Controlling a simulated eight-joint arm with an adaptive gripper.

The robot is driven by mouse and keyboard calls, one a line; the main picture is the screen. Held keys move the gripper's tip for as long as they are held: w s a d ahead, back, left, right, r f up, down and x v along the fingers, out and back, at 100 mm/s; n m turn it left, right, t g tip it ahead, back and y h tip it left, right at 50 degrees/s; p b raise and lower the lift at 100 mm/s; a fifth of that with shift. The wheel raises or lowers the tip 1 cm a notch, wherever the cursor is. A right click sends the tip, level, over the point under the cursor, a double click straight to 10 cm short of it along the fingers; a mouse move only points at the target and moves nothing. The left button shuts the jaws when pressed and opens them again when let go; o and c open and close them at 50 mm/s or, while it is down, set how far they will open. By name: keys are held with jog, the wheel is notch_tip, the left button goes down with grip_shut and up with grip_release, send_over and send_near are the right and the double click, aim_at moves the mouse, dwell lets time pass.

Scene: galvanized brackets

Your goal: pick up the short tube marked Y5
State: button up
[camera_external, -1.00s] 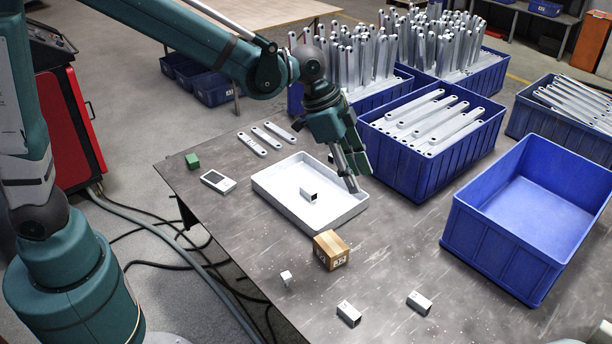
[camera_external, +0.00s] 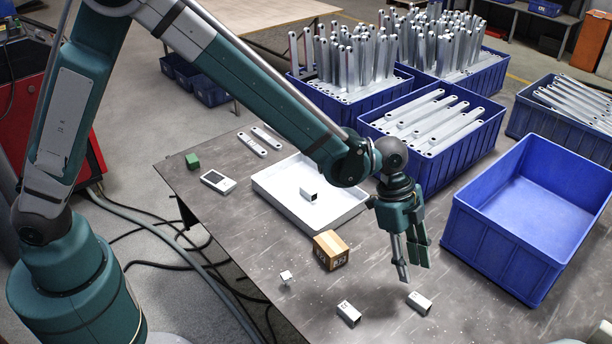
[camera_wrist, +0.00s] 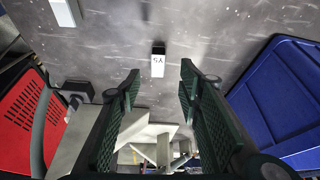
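The short tube marked Y5 (camera_wrist: 157,66) is a white, square-section piece with a dark open end. It lies on the table and its mark reads upside down in the wrist view. In the external view it appears to be the right one of two tubes near the front (camera_external: 419,303). My gripper (camera_external: 412,273) hangs above the table just behind and above this tube, fingers pointing down. The fingers are apart with nothing between them, and the tube shows in line with the gap in the wrist view. They do not touch it.
Another short tube (camera_external: 349,314) lies to the left. A cardboard box (camera_external: 331,251), a small white piece (camera_external: 285,278) and a white tray (camera_external: 270,197) with a tube (camera_external: 309,194) are further left. An empty blue bin (camera_external: 488,246) stands to the right.

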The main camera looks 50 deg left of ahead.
aim_at(420, 300)
jog(key=shift+s+d+f, duration=0.15)
jog(key=shift+d+f, duration=0.65)
jog(key=shift+f, duration=0.05)
jog(key=shift+b+x, duration=0.35)
jog(key=shift+x, duration=0.95)
jog(key=shift+b+x, duration=0.95)
jog(key=shift+x, duration=1.65)
jog(key=shift+d, duration=0.1)
jog(key=c, duration=1)
